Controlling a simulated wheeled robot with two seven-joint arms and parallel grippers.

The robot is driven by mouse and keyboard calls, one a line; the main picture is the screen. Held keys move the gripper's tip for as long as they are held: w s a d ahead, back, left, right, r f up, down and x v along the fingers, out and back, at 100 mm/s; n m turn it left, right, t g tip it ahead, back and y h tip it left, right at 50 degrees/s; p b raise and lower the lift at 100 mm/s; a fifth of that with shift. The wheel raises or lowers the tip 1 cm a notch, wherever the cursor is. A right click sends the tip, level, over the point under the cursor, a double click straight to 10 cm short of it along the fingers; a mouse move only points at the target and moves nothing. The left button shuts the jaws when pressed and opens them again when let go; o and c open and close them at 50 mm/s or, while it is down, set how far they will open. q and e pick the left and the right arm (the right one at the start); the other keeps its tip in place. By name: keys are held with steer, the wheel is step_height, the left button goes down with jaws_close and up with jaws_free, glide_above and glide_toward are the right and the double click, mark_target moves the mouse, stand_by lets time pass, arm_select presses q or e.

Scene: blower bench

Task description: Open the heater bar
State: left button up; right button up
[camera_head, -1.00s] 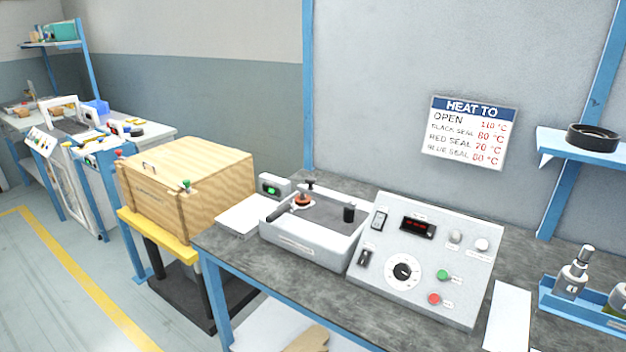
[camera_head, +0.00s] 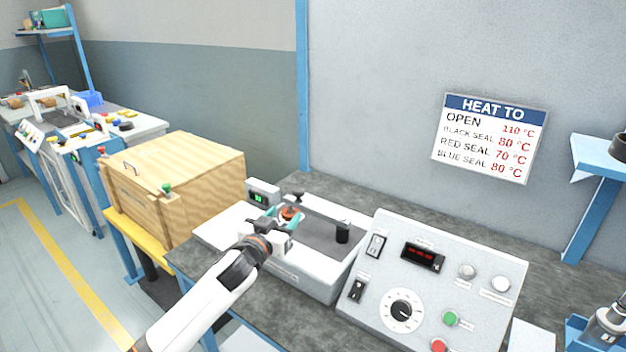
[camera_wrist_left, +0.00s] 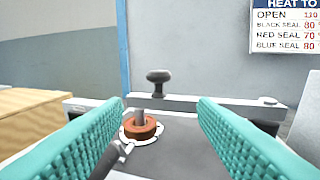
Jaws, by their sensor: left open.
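The heater unit (camera_head: 310,280) is a pale box with a dark top plate on the bench. A grey bar (camera_wrist_left: 215,104) with a black knob (camera_wrist_left: 158,76) lies across its back in the left wrist view; the knob also shows in the head view (camera_head: 298,197). An orange-brown ring (camera_wrist_left: 142,129) around a metal post sits on the top plate, in front of the bar. My left gripper (camera_head: 284,220) is open over the unit, with teal pads on either side of the ring and knob in its wrist view. It holds nothing. My right gripper is out of view.
A sloped control panel (camera_head: 430,285) with a red display stands right of the unit. A sign (camera_head: 490,138) hangs behind.

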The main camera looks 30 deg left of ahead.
mark_target(295, 196)
arm_select(q)
steer(key=shift+w+a+r, duration=0.2)
steer(key=shift+w+r, duration=0.2)
steer(key=shift+r, duration=0.25)
steer(key=w, duration=0.3)
steer(key=shift+w+a+r, duration=0.15)
steer(key=shift+a+r, duration=0.05)
steer(key=shift+a, duration=0.05)
steer(key=w, duration=0.3)
steer(key=shift+w+a+f+p, duration=0.15)
steer(key=shift+w+a+p, duration=0.1)
steer(key=shift+w+p, duration=0.05)
steer(key=shift+w+a, duration=0.15)
steer(key=shift+w, duration=1.3)
steer(key=shift+w+a, duration=0.1)
steer(key=shift+w, duration=0.35)
jaws_close()
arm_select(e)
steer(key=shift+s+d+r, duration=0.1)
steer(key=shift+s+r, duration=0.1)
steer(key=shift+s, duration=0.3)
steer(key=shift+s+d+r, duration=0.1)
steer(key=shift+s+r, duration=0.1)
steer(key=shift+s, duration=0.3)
